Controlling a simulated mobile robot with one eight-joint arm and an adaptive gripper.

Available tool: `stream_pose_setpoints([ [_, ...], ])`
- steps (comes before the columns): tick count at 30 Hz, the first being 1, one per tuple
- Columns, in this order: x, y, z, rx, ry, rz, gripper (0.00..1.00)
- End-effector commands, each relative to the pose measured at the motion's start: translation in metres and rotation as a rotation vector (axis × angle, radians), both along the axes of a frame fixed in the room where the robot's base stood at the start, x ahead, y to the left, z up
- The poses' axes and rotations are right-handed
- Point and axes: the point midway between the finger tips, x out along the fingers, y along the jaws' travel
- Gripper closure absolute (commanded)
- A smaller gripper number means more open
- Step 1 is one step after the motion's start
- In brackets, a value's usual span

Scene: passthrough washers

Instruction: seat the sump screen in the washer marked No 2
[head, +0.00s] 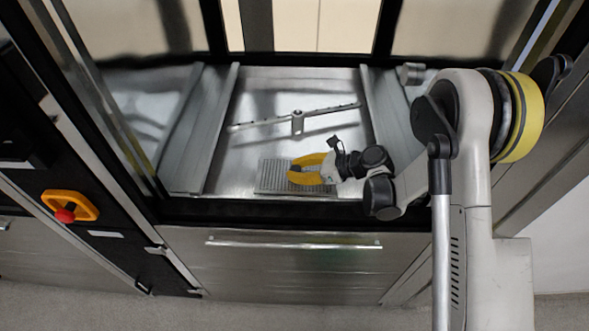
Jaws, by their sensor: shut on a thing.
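The sump screen (268,180), a grey slatted rectangular plate, is low in the middle of the washer chamber, near its front edge. My gripper (296,169), with yellow-orange fingers, reaches in from the right over the screen. It is shut on the screen, but the fingers hide the exact point of hold. I cannot tell whether the screen rests flat in its place or hangs slightly above the floor. The washer (250,95) has a shiny metal floor. No readable No 2 marking shows.
A spray arm (298,122) spans the chamber behind my gripper. Raised rails (217,130) run along both sides. The dark front sill (230,211) lies under my arm. A drawer front with a bar handle (295,244) is below. A red stop button (65,215) is on the left.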

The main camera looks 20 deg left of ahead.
Motion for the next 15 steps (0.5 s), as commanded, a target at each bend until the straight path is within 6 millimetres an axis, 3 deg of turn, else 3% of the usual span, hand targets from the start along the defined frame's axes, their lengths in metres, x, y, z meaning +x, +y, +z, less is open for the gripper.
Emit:
stream_pose_setpoints([
  [15, 0.000, 0.000, -0.017, 0.001, 0.000, 0.000, 1.00],
])
